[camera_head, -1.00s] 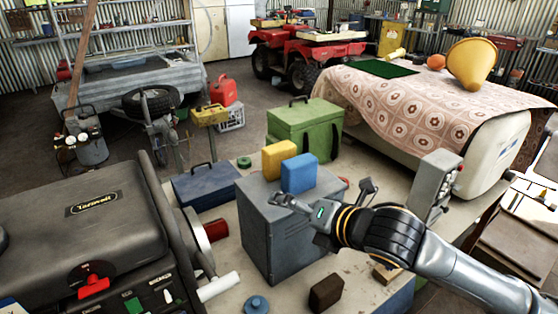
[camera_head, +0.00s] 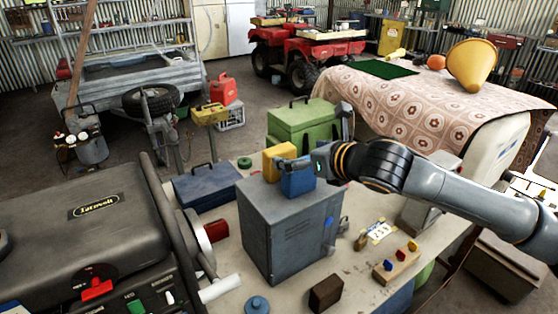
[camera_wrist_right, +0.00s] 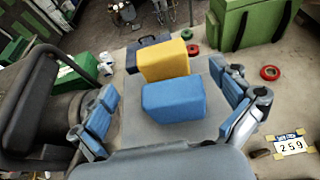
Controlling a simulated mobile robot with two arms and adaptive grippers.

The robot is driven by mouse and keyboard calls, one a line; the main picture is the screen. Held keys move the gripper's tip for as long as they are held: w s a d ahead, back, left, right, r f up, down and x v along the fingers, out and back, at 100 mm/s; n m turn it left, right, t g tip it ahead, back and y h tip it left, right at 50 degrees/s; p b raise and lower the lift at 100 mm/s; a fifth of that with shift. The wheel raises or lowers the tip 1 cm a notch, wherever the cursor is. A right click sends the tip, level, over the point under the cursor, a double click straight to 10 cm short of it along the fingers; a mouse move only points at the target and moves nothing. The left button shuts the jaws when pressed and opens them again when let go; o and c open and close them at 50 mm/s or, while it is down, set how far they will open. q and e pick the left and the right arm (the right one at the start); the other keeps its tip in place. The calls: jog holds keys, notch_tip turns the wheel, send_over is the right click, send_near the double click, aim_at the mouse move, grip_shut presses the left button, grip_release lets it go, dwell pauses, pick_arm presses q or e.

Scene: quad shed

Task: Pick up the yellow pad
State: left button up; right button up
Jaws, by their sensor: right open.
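The yellow pad (camera_head: 279,155) stands upright on top of the grey metal cabinet (camera_head: 284,231), touching or very close to the blue pad (camera_head: 298,184). In the right wrist view the yellow pad (camera_wrist_right: 162,59) is just beyond the blue pad (camera_wrist_right: 173,100). My right gripper (camera_head: 312,155) is open above the cabinet top. Its fingers are spread on either side of the blue pad, with the yellow pad farther out between them. It partly hides both pads in the head view. My left gripper is not in view.
A green box (camera_head: 303,122) and a dark blue toolbox (camera_head: 206,187) stand behind the cabinet. A dark generator (camera_head: 85,235) is at the left. A brown block (camera_head: 325,293) and a wooden piece with coloured knobs (camera_head: 397,265) lie in front and to the right.

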aim_at(281, 149)
jog(key=shift+w+a+f, duration=0.2)
jog(key=shift+w+a, duration=0.15)
jog(key=shift+w, duration=0.1)
jog(key=shift+w+a+p, duration=0.2)
jog(key=shift+w+p, duration=0.1)
jog(key=p+x, duration=0.1)
jog(key=x, duration=0.2)
jog(key=shift+w+a+f, duration=0.1)
jog(key=shift+w+a, duration=0.05)
jog(key=shift+w, duration=0.15)
jog(key=shift+w+a+f, duration=0.2)
jog(key=shift+w+a, duration=0.05)
jog(key=shift+w, duration=0.05)
jog(key=shift+s+d, duration=0.1)
jog(key=shift+c, duration=0.2)
jog(key=c, duration=0.8)
